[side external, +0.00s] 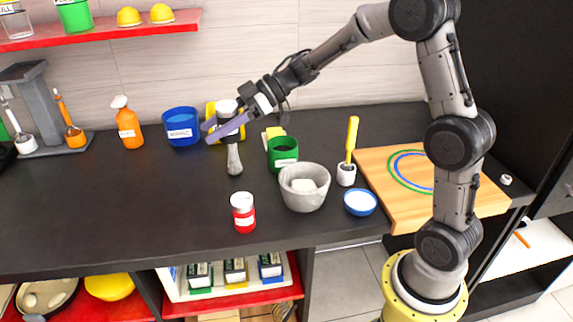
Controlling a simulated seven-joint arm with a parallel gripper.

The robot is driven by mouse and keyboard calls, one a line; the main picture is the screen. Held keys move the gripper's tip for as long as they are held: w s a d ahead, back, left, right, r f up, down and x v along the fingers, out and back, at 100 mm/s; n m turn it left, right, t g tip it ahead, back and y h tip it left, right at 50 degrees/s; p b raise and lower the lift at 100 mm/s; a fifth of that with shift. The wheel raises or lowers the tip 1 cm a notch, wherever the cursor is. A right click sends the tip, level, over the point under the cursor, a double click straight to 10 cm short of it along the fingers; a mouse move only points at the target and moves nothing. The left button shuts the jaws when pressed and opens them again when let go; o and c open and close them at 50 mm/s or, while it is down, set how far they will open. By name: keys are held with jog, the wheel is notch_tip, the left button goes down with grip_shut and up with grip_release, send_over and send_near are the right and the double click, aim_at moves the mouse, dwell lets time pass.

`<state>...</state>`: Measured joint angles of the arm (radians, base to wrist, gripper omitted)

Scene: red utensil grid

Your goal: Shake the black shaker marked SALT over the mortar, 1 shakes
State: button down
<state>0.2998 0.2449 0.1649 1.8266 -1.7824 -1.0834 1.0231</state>
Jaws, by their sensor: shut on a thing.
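My gripper (222,127), with purple fingers, is at the back middle of the counter, left of the mortar. It is shut on a black shaker (234,134) with a pale cap (227,106). The fingers hide part of the shaker, and no SALT marking can be read. A grey speckled piece (234,160) shows directly below it; I cannot tell whether they touch. The grey stone mortar (304,199) stands upright to the right and nearer the front, with a whitish block (303,186) inside.
A red shaker with a white lid (243,213) stands front left of the mortar. Near it are a green cup (283,153), a blue-rimmed bowl (360,203) and a white holder with a yellow-handled tool (346,175). A blue container (181,128) stands behind.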

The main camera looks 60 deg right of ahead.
aim_at(240, 138)
jog(key=s+d+f+m+t, duration=0.1)
jog(key=s+d+f+m+h, duration=0.1)
jog(key=s+f, duration=0.1)
jog(key=shift+s+d+t+h, duration=0.25)
jog(key=shift+d+t+h, duration=0.05)
jog(key=shift+t, duration=0.1)
jog(key=s+d+f+m+t+h, duration=0.2)
jog(key=s+d+m+t+h, duration=0.1)
jog(key=s+d, duration=0.4)
jog(key=s+m+h, duration=0.1)
jog(key=s+m, duration=0.1)
jog(key=shift+s+f+h, duration=0.2)
jog(key=shift+s+h, duration=0.1)
jog(key=shift+s, duration=0.05)
jog(key=shift+f, duration=0.1)
jog(key=shift+s+a+f+m+g+y, duration=0.15)
jog(key=shift+a+f+m+y, duration=0.25)
jog(key=shift+f+m+y, duration=0.35)
jog(key=shift+s+a+f+m+g+y, duration=0.15)
jog(key=shift+a+f+m+y, duration=0.25)
jog(key=shift+m, duration=0.55)
jog(key=shift+y, duration=0.25)
jog(key=shift+s+a+r+m+y, duration=0.15)
jog(key=shift+a+m+y, duration=0.4)
jog(key=shift+m, duration=0.35)
